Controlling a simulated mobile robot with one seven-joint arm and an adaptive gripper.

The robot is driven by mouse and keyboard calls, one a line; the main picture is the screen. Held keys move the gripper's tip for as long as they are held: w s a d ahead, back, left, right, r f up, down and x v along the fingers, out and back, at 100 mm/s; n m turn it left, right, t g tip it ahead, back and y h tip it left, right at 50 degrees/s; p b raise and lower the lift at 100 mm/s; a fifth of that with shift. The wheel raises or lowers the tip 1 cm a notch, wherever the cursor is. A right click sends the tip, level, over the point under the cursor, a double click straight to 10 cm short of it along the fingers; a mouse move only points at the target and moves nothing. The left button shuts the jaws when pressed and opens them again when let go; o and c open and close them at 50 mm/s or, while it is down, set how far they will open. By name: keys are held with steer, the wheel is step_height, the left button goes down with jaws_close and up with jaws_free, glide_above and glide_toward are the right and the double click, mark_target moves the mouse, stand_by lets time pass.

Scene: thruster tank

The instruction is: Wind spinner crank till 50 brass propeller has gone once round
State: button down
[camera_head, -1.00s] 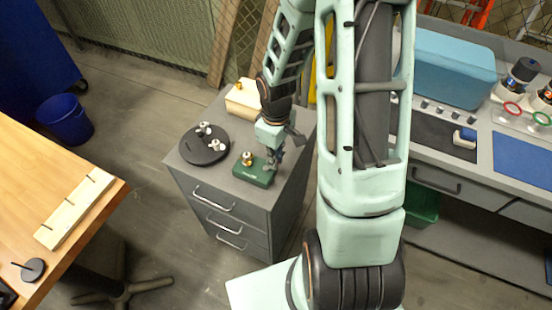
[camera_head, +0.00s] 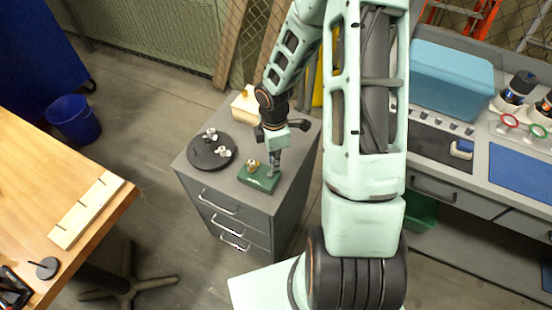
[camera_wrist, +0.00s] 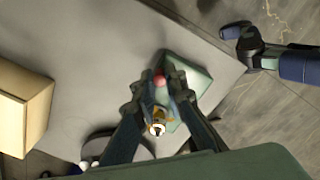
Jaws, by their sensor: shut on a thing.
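The spinner is a small green block (camera_head: 258,181) on top of the grey drawer cabinet. The brass propeller (camera_head: 252,164) sits on it at its back left; it also shows in the wrist view (camera_wrist: 157,116), partly covered by my fingers. My gripper (camera_head: 272,170) reaches down at the block's right end. In the wrist view its fingers are shut around the crank, whose red knob (camera_wrist: 159,80) shows between the fingertips. The rest of the crank is mostly hidden, and its exact angle cannot be told.
A black round stand (camera_head: 211,151) with small silvery propellers is left of the spinner. A cream block (camera_head: 245,105) stands behind. The cabinet top (camera_head: 203,178) is bare at the front left. A wooden table (camera_head: 60,180) is at left, a workbench at right.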

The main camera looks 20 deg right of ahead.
steer(key=shift+w+a+n, duration=0.15)
steer(key=shift+n, duration=0.45)
steer(key=c, duration=2)
jaws_free()
steer(key=shift+o, duration=0.2)
steer(key=shift+r, duration=0.1)
step_height(320, 180, up, 12)
steer(key=shift+w, duration=0.1)
